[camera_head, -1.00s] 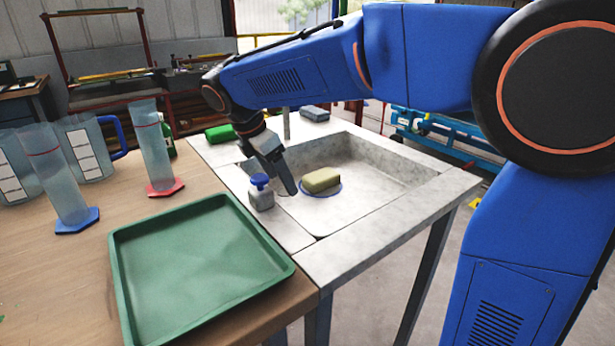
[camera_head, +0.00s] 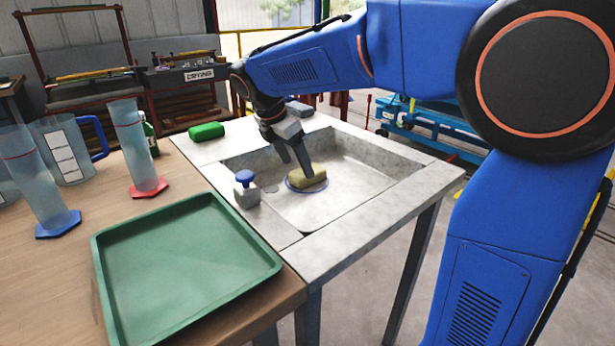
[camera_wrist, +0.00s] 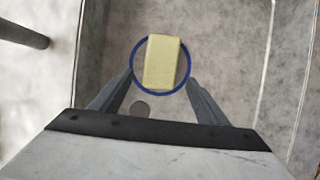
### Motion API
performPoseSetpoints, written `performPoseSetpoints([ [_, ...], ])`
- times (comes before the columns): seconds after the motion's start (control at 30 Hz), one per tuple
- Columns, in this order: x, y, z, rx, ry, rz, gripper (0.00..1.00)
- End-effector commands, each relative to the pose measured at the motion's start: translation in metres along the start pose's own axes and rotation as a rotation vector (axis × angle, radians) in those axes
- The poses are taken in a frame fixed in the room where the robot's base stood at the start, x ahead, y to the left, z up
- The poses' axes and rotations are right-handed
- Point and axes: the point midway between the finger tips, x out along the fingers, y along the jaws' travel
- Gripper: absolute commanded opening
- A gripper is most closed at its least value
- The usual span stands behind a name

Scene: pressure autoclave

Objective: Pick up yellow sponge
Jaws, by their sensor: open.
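The yellow sponge (camera_head: 306,178) lies on a blue-rimmed round dish (camera_head: 292,185) in the basin of the grey sink (camera_head: 350,190). In the wrist view the sponge (camera_wrist: 162,62) sits inside the blue ring (camera_wrist: 136,82), its long side running away from me. My gripper (camera_head: 295,168) reaches down into the basin over the sponge and partly hides it in the head view. In the wrist view my gripper (camera_wrist: 160,80) is open, with one finger on each side of the sponge. Neither finger visibly touches it. The fingers overlap the sides of the ring.
A bottle with a blue top (camera_head: 246,188) stands on the sink's left rim. A green tray (camera_head: 185,265) and measuring vessels (camera_head: 134,150) stand on the wooden table at left.

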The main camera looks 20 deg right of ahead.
Motion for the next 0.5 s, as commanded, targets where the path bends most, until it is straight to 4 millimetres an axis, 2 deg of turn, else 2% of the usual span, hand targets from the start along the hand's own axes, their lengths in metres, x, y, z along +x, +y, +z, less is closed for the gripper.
performPoseSetpoints([
  [0.17,0.009,-0.001,0.022,0.004,0.000,-0.002,0.69],
  [0.33,0.033,-0.001,0.022,0.001,0.000,-0.002,0.69],
  [0.5,0.039,0.000,0.022,0.001,0.000,0.000,0.69],
])
